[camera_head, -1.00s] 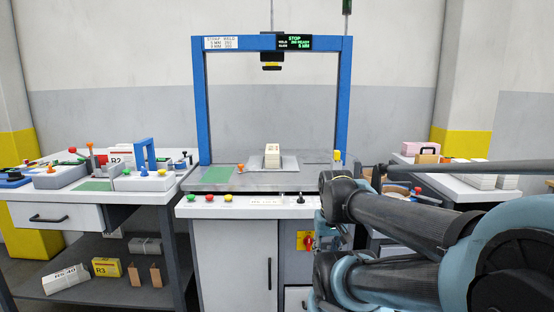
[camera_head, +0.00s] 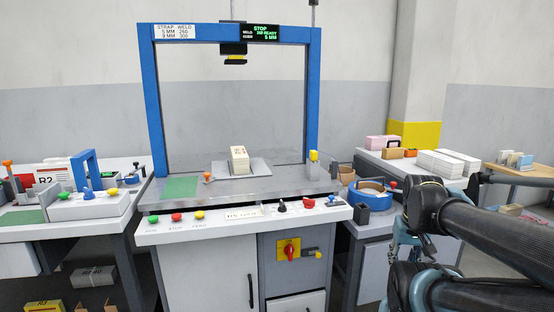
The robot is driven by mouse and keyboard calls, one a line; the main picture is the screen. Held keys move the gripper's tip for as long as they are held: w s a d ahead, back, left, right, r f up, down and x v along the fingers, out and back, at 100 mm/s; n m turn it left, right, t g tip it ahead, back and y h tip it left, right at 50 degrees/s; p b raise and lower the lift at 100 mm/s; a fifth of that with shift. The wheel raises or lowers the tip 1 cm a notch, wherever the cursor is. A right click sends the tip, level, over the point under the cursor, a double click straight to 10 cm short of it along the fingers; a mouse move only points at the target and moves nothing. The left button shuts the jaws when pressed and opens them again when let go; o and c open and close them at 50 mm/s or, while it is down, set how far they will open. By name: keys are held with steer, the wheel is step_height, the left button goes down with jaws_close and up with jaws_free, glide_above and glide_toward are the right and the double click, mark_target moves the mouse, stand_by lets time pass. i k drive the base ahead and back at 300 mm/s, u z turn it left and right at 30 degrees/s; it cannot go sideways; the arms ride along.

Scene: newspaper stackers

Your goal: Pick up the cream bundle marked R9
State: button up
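A small cream bundle (camera_head: 239,160) sits on a light grey plate (camera_head: 263,166) in the middle of the strapping machine's table, under the blue arch. Dark marks show on it, too small to read for certain. It looks upright, with nothing touching it from above. My arm fills the lower right of the view, well to the right of the bundle. Its gripper end cannot be made out, so I cannot see whether it is open or shut.
The blue arch (camera_head: 153,110) stands around the bundle, with a black and yellow head (camera_head: 234,56) hanging above. A control panel (camera_head: 215,219) runs along the table's front. Left is a bench with a red-labelled R2 bundle (camera_head: 48,176); right, a table holds white stacks (camera_head: 440,163).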

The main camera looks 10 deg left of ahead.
mark_target(240, 158)
steer(key=z, duration=1.7)
steer(key=k, duration=2.45)
steer(key=u, duration=1.45)
steer(key=i, duration=0.85)
steer(key=u, duration=0.05)
